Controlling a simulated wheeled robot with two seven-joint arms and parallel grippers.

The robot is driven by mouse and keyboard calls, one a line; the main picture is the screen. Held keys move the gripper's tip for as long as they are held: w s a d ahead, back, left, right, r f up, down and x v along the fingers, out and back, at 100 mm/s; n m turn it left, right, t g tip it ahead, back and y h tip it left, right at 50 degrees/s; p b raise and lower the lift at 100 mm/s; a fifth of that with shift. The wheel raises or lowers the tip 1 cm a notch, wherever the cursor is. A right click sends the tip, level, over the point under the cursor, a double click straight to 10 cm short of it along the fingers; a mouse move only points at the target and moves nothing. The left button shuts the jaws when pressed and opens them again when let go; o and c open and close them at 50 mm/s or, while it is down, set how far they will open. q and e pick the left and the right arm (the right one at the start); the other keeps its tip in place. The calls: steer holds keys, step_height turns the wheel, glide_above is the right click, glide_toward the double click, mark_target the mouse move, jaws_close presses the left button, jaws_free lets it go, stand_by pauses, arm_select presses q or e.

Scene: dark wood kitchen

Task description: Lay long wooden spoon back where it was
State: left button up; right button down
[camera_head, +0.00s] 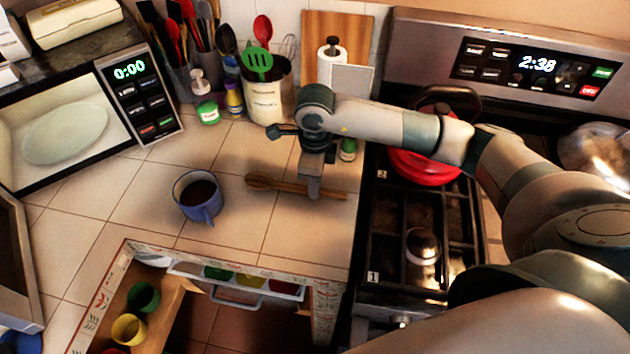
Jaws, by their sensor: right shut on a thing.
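The long wooden spoon (274,184) lies level at the tiled counter, its bowl end to the left and its handle reaching right toward the stove. My right gripper (314,188) points down over the handle and is shut on the spoon. Whether the spoon touches the tiles or hangs just above them is hard to tell. The gripper hides part of the handle. My left gripper is not in view.
A blue mug (208,210) with dark liquid stands left of the spoon. A utensil crock (264,101) and bottles stand behind. The stove (395,240) with a red pot (425,170) is to the right. An open drawer (110,300) is in front. Tiles around the spoon are clear.

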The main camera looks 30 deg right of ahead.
steer(key=shift+f, duration=0.2)
steer(key=c, duration=1.7)
jaws_free()
steer(key=shift+r, duration=0.1)
step_height(320, 180, up, 4)
steer(key=b, duration=0.3)
steer(key=shift+w+r, duration=0.1)
steer(key=shift+r, duration=0.1)
steer(key=shift+r+b, duration=1.65)
steer(key=shift+r, duration=4.75)
